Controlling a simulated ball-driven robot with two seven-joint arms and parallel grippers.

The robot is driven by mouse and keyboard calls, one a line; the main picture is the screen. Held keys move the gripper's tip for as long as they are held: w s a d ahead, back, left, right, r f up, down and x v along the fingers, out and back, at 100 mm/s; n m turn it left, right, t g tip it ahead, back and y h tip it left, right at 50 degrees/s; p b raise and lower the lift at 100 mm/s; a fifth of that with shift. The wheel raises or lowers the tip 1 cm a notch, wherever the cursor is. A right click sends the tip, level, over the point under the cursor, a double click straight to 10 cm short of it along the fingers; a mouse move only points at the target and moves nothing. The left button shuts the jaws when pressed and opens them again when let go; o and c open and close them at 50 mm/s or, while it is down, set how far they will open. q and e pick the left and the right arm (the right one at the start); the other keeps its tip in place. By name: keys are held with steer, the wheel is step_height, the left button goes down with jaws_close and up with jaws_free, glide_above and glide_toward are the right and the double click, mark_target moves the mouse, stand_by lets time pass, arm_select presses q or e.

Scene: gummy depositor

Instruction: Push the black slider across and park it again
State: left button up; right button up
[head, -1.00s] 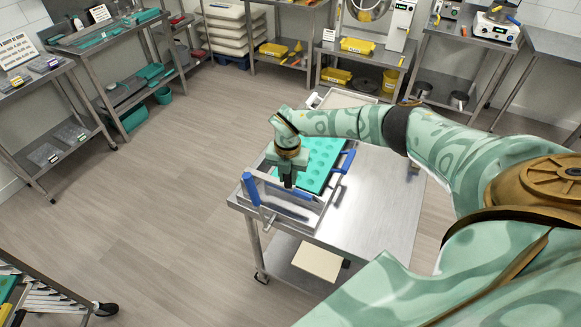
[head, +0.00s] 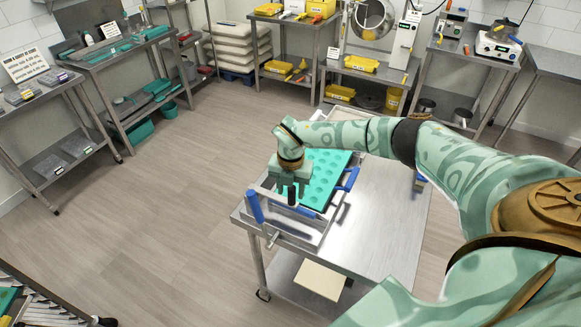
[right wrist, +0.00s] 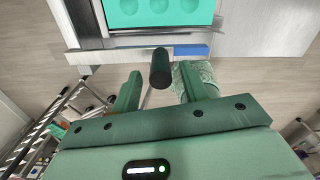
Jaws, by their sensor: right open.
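The black slider knob (head: 291,198) is a short dark upright cylinder at the near end of the metal depositor frame (head: 328,236). It shows larger in the right wrist view (right wrist: 160,66). My right gripper (head: 290,188) is open above that end, with its fingertips on either side of the knob and gaps showing beside it. I cannot tell whether a finger touches it. A teal mould with round cavities (head: 326,172) lies in the frame behind the gripper. The gripper hides part of the slider and frame. My left gripper is out of view.
A blue upright handle (head: 254,206) stands at the frame's left corner, close to my gripper. Another blue handle (head: 350,179) is on the right side. The steel cart top (head: 385,215) is bare to the right. Shelves with trays and tools line the far walls.

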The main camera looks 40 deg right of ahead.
step_height(320, 180, up, 14)
steer(key=shift+b, duration=0.3)
steer(key=shift+a, duration=0.1)
